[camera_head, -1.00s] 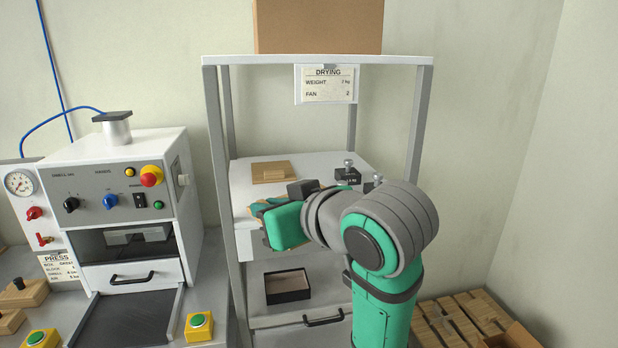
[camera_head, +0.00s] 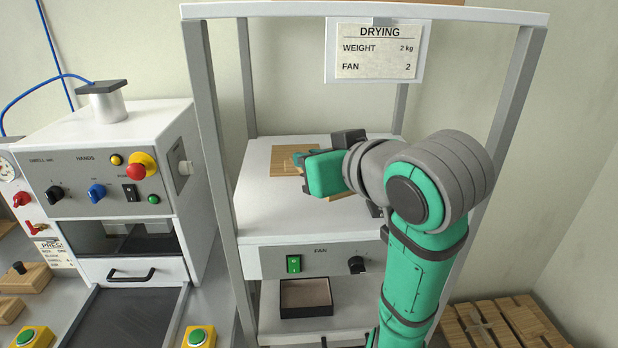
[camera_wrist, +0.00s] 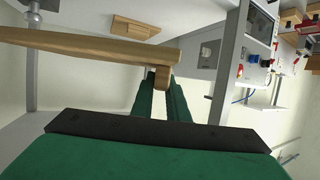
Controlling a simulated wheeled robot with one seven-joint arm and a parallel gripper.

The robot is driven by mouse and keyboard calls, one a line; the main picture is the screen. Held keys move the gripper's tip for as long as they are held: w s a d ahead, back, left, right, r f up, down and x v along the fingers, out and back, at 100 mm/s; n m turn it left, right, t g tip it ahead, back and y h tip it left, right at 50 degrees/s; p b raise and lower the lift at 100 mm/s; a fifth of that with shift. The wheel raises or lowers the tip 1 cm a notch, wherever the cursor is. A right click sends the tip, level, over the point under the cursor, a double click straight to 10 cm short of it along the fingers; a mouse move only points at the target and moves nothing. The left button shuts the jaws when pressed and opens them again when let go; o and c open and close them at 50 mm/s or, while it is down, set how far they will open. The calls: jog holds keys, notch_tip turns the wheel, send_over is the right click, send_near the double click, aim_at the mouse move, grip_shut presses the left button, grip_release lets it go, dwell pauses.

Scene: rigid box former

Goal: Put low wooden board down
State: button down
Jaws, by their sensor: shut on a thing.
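My gripper (camera_head: 312,172) is over the drying shelf and is shut on a wooden board. In the wrist view the fingers (camera_wrist: 160,85) pinch a small wooden block on the low wooden board (camera_wrist: 90,43), which reaches left as a long flat slab. In the head view my gripper hides most of this board; only a brown edge (camera_head: 306,190) shows beside and below the fingers. A second flat wooden board (camera_head: 262,160) lies on the white shelf top behind the gripper; one with a small bar also shows in the wrist view (camera_wrist: 135,27).
The drying rack's white top shelf (camera_head: 230,9) and posts frame the space around my arm. The white drying surface (camera_head: 270,215) is bare at its front left. An open dark box (camera_head: 306,293) stands below the fan panel (camera_head: 325,262). A press (camera_head: 120,180) stands left.

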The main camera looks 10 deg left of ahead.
jog(key=w+a+f, duration=0.2)
jog(key=a, duration=0.1)
jog(key=w+a+f, duration=0.2)
jog(key=a+f, duration=0.1)
jog(key=w+a+f, duration=0.1)
jog(key=a+f, duration=0.2)
jog(key=a, duration=0.1)
jog(key=shift+w+a+f, duration=0.1)
jog(key=shift+w+f, duration=0.05)
jog(key=shift+w, duration=0.25)
jog(key=shift+w+a+f, duration=0.2)
jog(key=shift+a+f, duration=0.25)
jog(key=shift+f, duration=1.7)
jog(key=shift+w, duration=0.15)
jog(key=c, duration=2.1)
grip_release()
jog(key=shift+f, duration=0.15)
jog(key=o, duration=0.4)
jog(key=shift+a, duration=0.1)
jog(key=shift+s, duration=0.2)
